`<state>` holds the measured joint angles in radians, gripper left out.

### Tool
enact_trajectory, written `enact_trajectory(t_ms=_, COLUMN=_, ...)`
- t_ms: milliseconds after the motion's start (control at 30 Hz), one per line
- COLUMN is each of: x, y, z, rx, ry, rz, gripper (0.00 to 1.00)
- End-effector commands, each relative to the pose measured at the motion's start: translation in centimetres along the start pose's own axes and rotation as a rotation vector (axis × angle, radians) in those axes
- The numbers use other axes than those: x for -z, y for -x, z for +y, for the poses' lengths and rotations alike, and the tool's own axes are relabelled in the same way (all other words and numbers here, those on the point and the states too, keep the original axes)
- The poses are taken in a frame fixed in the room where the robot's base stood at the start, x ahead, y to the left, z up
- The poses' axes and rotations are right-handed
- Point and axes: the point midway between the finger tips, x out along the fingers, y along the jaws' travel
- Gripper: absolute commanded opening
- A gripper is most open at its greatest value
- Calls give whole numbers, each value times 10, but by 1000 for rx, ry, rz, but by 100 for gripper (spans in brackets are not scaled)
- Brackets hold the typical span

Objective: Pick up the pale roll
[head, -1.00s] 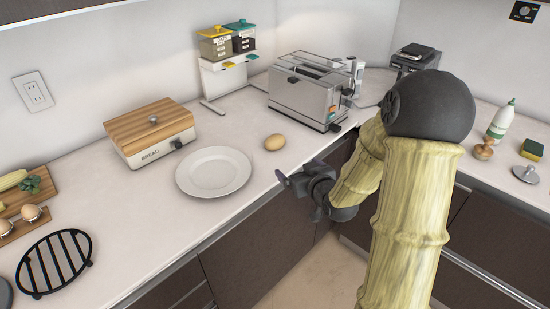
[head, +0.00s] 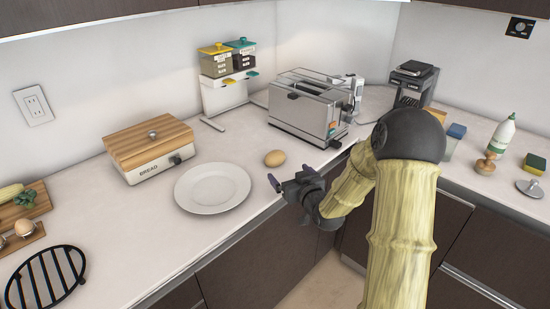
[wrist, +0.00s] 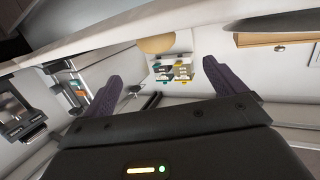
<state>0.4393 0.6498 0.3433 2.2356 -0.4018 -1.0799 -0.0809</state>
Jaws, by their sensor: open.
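The pale roll (head: 275,158) is a small tan oval lying on the white counter, just right of the plate and in front of the toaster. It also shows in the wrist view as a tan shape (wrist: 156,44) at the top, beyond the fingertips and between them. My gripper (head: 273,183) is at the counter's front edge, a little nearer than the roll and apart from it. Its two purple-grey fingers are spread in the wrist view (wrist: 160,72), with nothing between them.
A white plate (head: 213,189) lies left of the roll, with a wooden-lidded bread box (head: 150,147) behind it. A steel toaster (head: 307,106) stands behind the roll to the right. The counter's front edge runs just below my gripper. Bare counter surrounds the roll.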

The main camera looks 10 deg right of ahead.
Motion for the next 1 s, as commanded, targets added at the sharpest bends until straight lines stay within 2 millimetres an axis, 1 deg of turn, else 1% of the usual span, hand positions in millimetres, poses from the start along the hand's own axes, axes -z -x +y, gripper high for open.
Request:
enact_trajectory(t_ms=33, x=0, y=-10, z=-1, rx=1, ry=-2, rz=1, gripper=95)
enact_trajectory(t_ms=100, x=0, y=-21, z=0, rx=1, ry=-1, rz=0, gripper=95)
enact_trajectory(t_ms=233, x=0, y=-42, z=0, rx=1, ry=-1, rz=0, gripper=95)
enact_trajectory(t_ms=333, x=0, y=-55, z=0, rx=0, ry=0, rz=0, gripper=95)
enact_trajectory(t_ms=467, x=0, y=-61, z=0, rx=-1, ry=0, rz=0, gripper=95)
enact_trajectory(t_ms=767, x=-1, y=-62, z=1, rx=-1, ry=0, rz=0, gripper=95)
enact_trajectory(t_ms=867, x=-2, y=-68, z=2, rx=-1, ry=-1, rz=0, gripper=95)
enact_trajectory(t_ms=1000, x=-9, y=-84, z=5, rx=0, ry=-2, rz=-1, gripper=95)
